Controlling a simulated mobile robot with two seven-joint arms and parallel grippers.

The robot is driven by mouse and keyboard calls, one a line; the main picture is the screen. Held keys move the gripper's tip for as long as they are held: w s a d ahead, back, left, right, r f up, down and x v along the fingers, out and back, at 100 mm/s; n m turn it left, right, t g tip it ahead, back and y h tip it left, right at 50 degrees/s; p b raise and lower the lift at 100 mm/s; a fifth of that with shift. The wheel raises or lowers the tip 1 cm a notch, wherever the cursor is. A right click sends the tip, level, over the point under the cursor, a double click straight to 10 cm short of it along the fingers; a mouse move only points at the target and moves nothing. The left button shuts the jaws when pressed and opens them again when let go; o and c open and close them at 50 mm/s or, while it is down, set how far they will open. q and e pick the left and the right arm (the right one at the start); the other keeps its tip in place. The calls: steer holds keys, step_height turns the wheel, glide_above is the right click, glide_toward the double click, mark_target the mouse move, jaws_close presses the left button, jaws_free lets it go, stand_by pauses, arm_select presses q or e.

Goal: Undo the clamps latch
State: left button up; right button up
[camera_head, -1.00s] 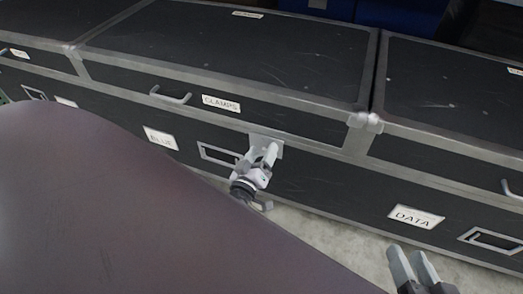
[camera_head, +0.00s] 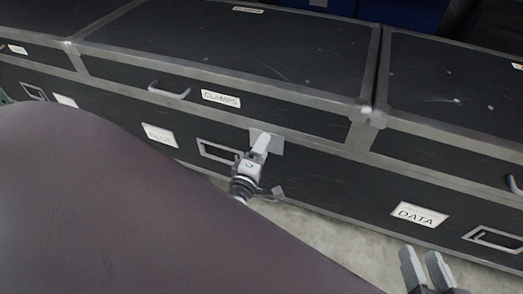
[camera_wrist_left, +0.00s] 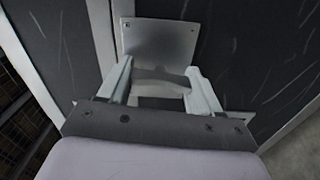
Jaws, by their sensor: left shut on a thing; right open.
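The black case with the CLAMPS label (camera_head: 221,99) stands in the middle, with its lid down. Its latch plate (camera_head: 273,141) is a grey metal plate at the lid seam, and it also shows in the left wrist view (camera_wrist_left: 165,42). My left gripper (camera_head: 262,142) is at this latch; in the left wrist view its fingers (camera_wrist_left: 162,88) are on both sides of a grey latch piece (camera_wrist_left: 160,76) below the plate. It is shut on that piece, which is partly hidden. My right gripper (camera_head: 423,266) is open and empty at the lower right, in front of the case with the DATA label.
A DATA label (camera_head: 419,214) marks the case at right. A carry handle (camera_head: 169,91) sits left of the CLAMPS label. Another black case adjoins at left. Pale floor (camera_head: 330,225) shows in front of the cases.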

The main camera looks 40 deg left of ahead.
arm_select(q)
steer(key=shift+n, duration=0.5)
steer(key=o, duration=1.1)
steer(key=shift+c, duration=0.2)
